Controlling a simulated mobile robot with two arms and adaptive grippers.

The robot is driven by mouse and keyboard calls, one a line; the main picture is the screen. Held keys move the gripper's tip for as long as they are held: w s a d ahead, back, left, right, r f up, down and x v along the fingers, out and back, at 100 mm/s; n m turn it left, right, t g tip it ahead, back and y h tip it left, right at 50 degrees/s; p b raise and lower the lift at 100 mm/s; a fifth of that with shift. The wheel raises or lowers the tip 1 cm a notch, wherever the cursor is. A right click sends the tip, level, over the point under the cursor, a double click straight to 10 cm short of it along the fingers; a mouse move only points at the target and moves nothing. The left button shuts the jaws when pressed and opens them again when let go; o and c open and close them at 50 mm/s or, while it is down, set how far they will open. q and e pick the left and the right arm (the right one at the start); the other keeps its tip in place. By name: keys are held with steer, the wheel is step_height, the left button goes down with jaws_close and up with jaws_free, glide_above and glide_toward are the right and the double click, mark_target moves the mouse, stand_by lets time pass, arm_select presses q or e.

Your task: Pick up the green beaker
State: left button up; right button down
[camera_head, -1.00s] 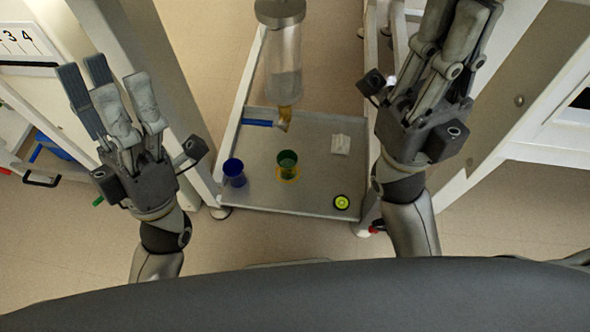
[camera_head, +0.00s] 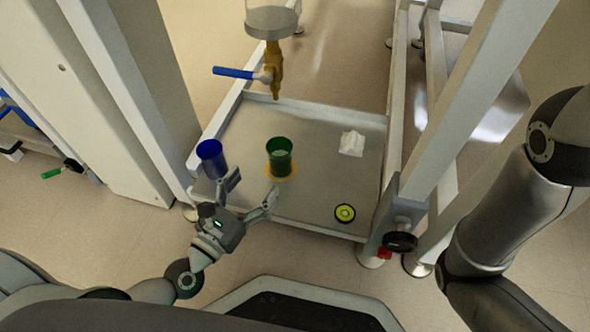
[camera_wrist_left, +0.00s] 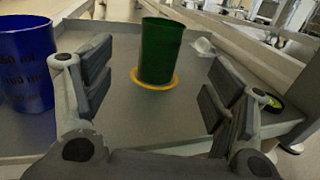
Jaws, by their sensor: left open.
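The green beaker (camera_head: 280,158) stands upright on a yellow ring (camera_head: 292,174) on the grey metal tray (camera_head: 318,121). My left gripper (camera_head: 250,190) is open and empty at the tray's front edge, on the near side of the beaker and apart from it. In the left wrist view the green beaker (camera_wrist_left: 161,50) stands ahead, between the spread fingers of the left gripper (camera_wrist_left: 156,100) but beyond their tips. In the head view my right arm comes in at the right; its gripper is out of the picture.
A blue beaker (camera_head: 211,158) stands left of the green one, close to my left gripper. A tap with a blue handle (camera_head: 234,72) hangs above the tray's back. A white crumpled piece (camera_head: 352,143) and a yellow-black round item (camera_head: 345,213) lie right. White posts flank the tray.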

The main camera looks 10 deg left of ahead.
mark_target(273, 164)
arm_select(q)
steer(key=shift+w+d+f, duration=0.1)
steer(key=shift+w+f, duration=0.1)
steer(key=shift+f, duration=0.2)
steer(key=x, duration=1)
steer(key=shift+w+f, duration=0.1)
steer(key=shift+w, duration=0.1)
steer(key=shift+c, duration=0.3)
steer(key=c, duration=0.9)
steer(key=shift+c, duration=0.2)
steer(key=shift+p, duration=0.35)
